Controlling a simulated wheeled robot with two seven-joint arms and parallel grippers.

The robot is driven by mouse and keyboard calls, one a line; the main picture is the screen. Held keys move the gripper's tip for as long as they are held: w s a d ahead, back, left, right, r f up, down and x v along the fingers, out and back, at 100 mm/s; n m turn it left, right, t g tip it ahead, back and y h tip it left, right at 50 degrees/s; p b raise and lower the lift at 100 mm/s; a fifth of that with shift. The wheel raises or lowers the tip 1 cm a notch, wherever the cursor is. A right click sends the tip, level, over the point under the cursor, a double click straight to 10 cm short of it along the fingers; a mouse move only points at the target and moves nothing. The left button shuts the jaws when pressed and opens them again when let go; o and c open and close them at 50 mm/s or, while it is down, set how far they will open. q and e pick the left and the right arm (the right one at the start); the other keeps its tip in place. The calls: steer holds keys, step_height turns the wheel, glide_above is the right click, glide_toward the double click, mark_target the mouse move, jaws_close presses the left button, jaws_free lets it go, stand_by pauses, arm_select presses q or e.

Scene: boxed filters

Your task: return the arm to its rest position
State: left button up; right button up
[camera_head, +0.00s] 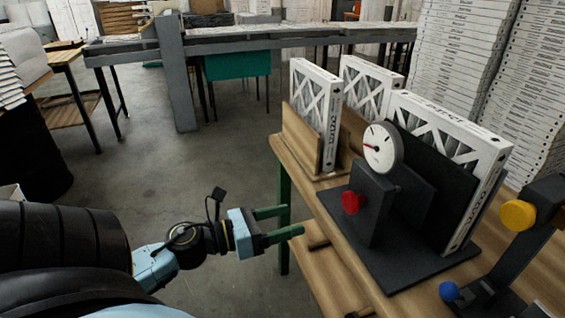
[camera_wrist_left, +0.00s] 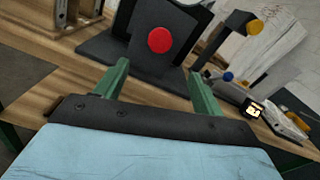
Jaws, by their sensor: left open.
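My left gripper (camera_head: 277,224) is at the left edge of the wooden table (camera_head: 322,212), with its green fingers apart and nothing between them. In the left wrist view the open fingers (camera_wrist_left: 160,85) point toward a dark fixture (camera_wrist_left: 150,58) with a red button (camera_wrist_left: 160,40), and they are apart from it. In the head view the fixture (camera_head: 381,200) carries a round gauge (camera_head: 382,146) and a red knob (camera_head: 352,202). A white boxed filter (camera_head: 455,140) stands upright in it. My right gripper is not in view.
Two more filters (camera_head: 316,112) (camera_head: 366,88) stand in wooden holders at the table's far end. A dark stand with a yellow knob (camera_head: 518,214) and a blue knob (camera_head: 449,291) is at the right. Open floor (camera_head: 215,165) lies left of the table.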

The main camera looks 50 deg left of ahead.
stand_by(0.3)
arm_select(q)
steer(key=a+f+n+g+y, duration=0.1)
steer(key=a+f+n+y, duration=0.2)
steer(key=f+n, duration=0.45)
steer(key=a+f+n+y, duration=0.25)
steer(key=f+n, duration=0.25)
steer(key=f, duration=0.5)
steer(key=s+d+f+n+g+y, duration=0.1)
steer(key=s+f+n+g, duration=0.15)
steer(key=f+n, duration=0.45)
steer(key=s+d+f+n+g+y, duration=0.1)
steer(key=s+f+n+g+y, duration=0.2)
steer(key=f, duration=0.8)
steer(key=s+d+f+n+g+h, duration=0.1)
steer(key=s+d+f+n+g, duration=0.3)
steer(key=s+f, duration=0.5)
steer(key=s+d+f+n+g+h, duration=0.1)
steer(key=s+d+f+n+g, duration=0.4)
steer(key=s, duration=1.1)
steer(key=d+f+n, duration=0.3)
steer(key=d+f, duration=0.1)
steer(key=f, duration=0.1)
steer(key=shift+d+h, duration=0.25)
steer(key=shift+h, duration=0.1)
steer(key=shift+a+n, duration=0.1)
steer(key=shift+n, duration=0.15)
steer(key=shift+c, duration=0.2)
